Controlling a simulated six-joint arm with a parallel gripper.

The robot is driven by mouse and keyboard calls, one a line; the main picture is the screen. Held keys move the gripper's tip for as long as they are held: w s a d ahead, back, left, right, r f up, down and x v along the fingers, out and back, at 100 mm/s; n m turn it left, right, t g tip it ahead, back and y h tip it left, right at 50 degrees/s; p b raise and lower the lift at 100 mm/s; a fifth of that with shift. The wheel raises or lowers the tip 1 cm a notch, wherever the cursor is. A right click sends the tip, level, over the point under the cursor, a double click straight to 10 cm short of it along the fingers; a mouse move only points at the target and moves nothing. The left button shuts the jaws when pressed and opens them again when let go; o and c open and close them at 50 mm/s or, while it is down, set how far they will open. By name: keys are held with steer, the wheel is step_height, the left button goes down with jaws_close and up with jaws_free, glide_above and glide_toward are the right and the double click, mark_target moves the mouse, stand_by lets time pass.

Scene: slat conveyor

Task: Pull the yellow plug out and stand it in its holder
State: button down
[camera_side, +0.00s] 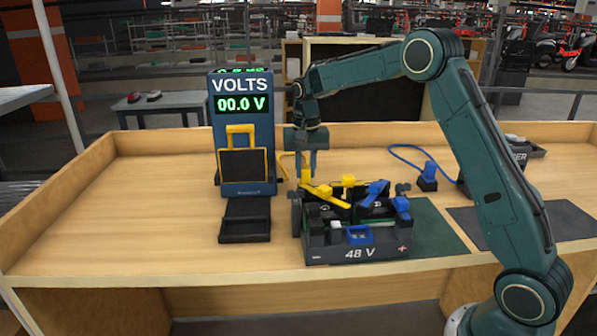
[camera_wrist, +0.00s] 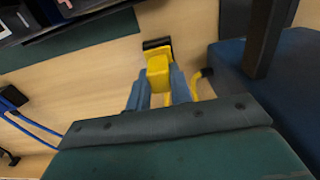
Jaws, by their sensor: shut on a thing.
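My gripper (camera_side: 305,170) points down behind the back left corner of the 48 V battery box (camera_side: 357,252). Its fingers are shut on the yellow plug (camera_side: 306,177), which also shows between them in the wrist view (camera_wrist: 158,72). A yellow cable (camera_side: 282,167) curves from the plug toward the meter. In the wrist view a small black and yellow piece (camera_wrist: 157,44) lies just beyond the plug over bare wood; it may be the holder. I cannot tell whether the plug touches it. The plug's lower end is hidden in the side view by the box.
The blue VOLTS meter (camera_side: 240,120) stands close left of my gripper and reads 00.0. Yellow and blue levers (camera_side: 375,192) stick up from the box. A blue plug (camera_side: 429,170) with a looping cable stands at the back right. The left bench top is clear.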

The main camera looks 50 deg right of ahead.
steer(key=shift+f, duration=0.25)
steer(key=c, duration=1.2)
jaws_free()
steer(key=shift+o, duration=0.2)
steer(key=shift+r, duration=0.1)
step_height(320, 180, up, 14)
steer(key=shift+f, duration=0.2)
steer(key=shift+s+a+r, duration=0.1)
